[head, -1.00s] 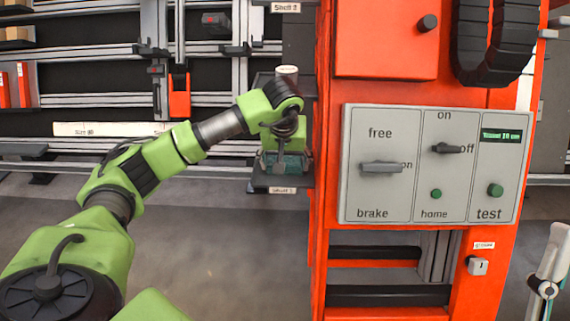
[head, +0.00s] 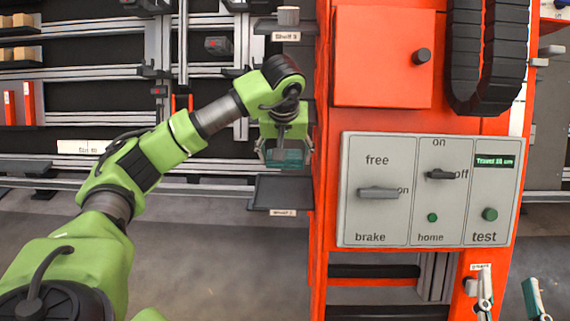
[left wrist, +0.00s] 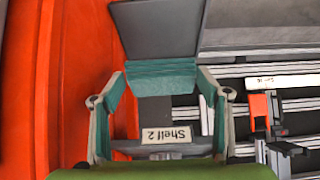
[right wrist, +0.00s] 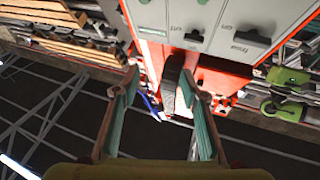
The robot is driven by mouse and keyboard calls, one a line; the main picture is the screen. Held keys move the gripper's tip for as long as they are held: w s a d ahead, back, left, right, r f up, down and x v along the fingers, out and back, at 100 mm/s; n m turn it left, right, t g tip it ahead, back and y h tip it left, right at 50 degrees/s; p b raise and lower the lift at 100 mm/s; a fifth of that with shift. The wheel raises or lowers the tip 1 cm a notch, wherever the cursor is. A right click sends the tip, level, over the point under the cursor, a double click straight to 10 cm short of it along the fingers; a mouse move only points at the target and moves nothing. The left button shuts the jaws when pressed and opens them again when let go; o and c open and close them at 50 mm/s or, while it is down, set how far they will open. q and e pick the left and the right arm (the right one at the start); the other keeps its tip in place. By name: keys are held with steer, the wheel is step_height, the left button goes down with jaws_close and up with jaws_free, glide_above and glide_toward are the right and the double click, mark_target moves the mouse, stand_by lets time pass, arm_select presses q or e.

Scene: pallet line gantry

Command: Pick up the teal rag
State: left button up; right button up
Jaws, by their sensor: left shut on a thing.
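The teal rag (left wrist: 162,80) is a folded, ridged teal pad between my left gripper's fingers in the left wrist view. In the head view my left gripper (head: 285,152) is shut on the rag and holds it above the empty dark lower shelf (head: 283,192), with a gap between them. The fingers hide part of the rag in the head view. My right gripper (right wrist: 160,82) is open and empty in the right wrist view. Its fingertips also show at the lower right of the head view (head: 507,282).
The orange cabinet (head: 322,120) stands close on the right, with a switch panel (head: 385,218). Metal rails (head: 100,73) run behind my left arm.

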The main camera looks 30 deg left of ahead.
arm_select(q)
step_height(320, 180, up, 5)
steer(key=shift+r+p, duration=0.2)
steer(key=shift+p, duration=0.55)
arm_select(e)
steer(key=s+d+f+g+h+p, duration=0.1)
steer(key=s+d+f+g+h, duration=0.15)
steer(key=f+g, duration=0.75)
arm_select(q)
step_height(320, 180, up, 13)
steer(key=p, duration=0.2)
steer(key=shift+f+p, duration=0.15)
steer(key=shift+p, duration=0.25)
arm_select(e)
steer(key=s+d+f+g+h, duration=0.1)
steer(key=s+d+f+g, duration=0.1)
steer(key=s+f, duration=0.4)
steer(key=s+d+f+g+h, duration=0.1)
steer(key=s+d+f+g, duration=0.2)
steer(key=s+f, duration=0.3)
steer(key=s, duration=0.2)
steer(key=shift+s+f+m, duration=0.15)
steer(key=shift+s+m, duration=0.15)
steer(key=shift+m, duration=0.1)
arm_select(q)
steer(key=shift+o, duration=0.2)
